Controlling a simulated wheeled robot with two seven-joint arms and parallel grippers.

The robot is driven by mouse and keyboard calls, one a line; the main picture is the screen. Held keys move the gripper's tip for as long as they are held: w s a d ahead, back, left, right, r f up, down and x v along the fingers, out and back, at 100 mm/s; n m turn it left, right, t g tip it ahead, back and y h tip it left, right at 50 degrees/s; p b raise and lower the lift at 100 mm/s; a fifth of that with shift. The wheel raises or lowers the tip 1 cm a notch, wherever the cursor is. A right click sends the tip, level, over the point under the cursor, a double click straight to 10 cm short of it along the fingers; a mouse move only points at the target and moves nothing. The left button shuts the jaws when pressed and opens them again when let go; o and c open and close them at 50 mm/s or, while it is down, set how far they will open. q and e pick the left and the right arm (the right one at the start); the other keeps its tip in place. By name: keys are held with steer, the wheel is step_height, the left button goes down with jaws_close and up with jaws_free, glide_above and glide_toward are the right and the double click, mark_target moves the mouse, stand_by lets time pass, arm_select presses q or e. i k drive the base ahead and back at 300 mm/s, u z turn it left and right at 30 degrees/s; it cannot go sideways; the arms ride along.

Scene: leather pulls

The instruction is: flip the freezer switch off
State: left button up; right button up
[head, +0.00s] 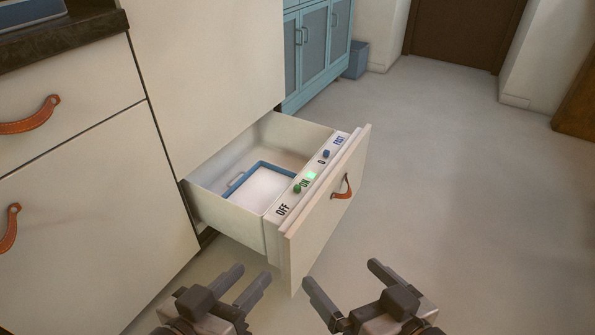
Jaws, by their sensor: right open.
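The freezer drawer (328,213) stands pulled open from the white cabinet front. A strip along the inside of its front panel bears the words OFF, ON, 0 and FAST. The green switch knob (297,188) sits on this strip beside the word ON, with a lit green patch (311,176) just past it. A blue knob (326,153) sits further along, between 0 and FAST. My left gripper (254,281) is open and empty, below and in front of the drawer's near corner. My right gripper (340,276) is open and empty, to the right of it. Neither touches the drawer.
A blue-rimmed tray (262,165) lies inside the drawer. The drawer front has a leather pull (342,188). More closed fronts with leather pulls (32,116) stand at left. A blue cabinet (316,50) and a bin (356,61) are behind. The floor at right is clear.

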mark_target(296, 188)
steer(key=i, duration=0.4)
steer(key=u, duration=0.5)
steer(key=k, duration=1.2)
steer(key=z, duration=0.7)
steer(key=i, duration=1.7)
steer(key=z, duration=0.15)
